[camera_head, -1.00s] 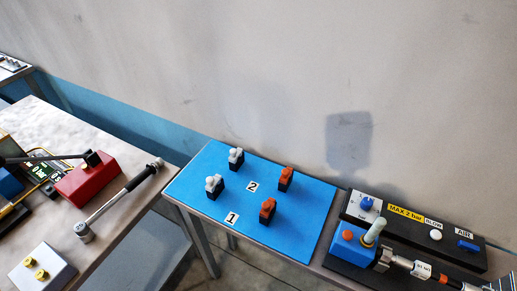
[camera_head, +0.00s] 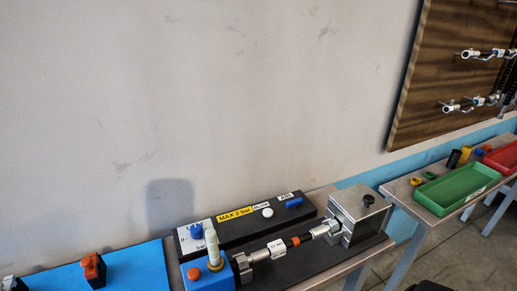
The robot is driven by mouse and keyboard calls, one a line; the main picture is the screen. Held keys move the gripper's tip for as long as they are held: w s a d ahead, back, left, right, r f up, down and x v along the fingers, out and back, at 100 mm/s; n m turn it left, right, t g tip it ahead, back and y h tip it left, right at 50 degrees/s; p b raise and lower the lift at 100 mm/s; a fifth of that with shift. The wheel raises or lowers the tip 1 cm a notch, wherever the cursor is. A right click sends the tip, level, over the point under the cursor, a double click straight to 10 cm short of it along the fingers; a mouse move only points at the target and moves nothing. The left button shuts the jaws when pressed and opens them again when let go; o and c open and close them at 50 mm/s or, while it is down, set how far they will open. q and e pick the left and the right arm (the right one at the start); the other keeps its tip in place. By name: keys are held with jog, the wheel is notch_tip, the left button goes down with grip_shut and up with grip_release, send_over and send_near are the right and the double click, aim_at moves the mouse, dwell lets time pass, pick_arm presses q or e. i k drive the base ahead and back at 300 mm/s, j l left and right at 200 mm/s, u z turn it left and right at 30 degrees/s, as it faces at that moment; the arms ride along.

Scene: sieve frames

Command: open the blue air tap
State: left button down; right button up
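The blue air tap (camera_head: 294,202) is a small blue lever at the right end of a black panel (camera_head: 240,231), beside a label reading AIR. The lever lies roughly along the panel's length. A white BLOW button (camera_head: 267,212) and a blue knob (camera_head: 196,231) marked bar sit on the same panel, with a yellow MAX 2 bar label between them. Neither of my grippers shows in the head view.
In front of the panel is a blue block (camera_head: 222,279) with an orange button and a pale upright tube, joined by a rod to a metal box (camera_head: 358,216). A blue board (camera_head: 137,262) lies left. A green tray (camera_head: 457,187) stands on a table at right.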

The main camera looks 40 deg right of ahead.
aim_at(293, 204)
jog(key=z, duration=1.35)
jog(key=l+u, duration=0.4)
jog(key=i+l+u, duration=0.1)
jog(key=l+u, duration=0.65)
jog(key=k+l, duration=0.05)
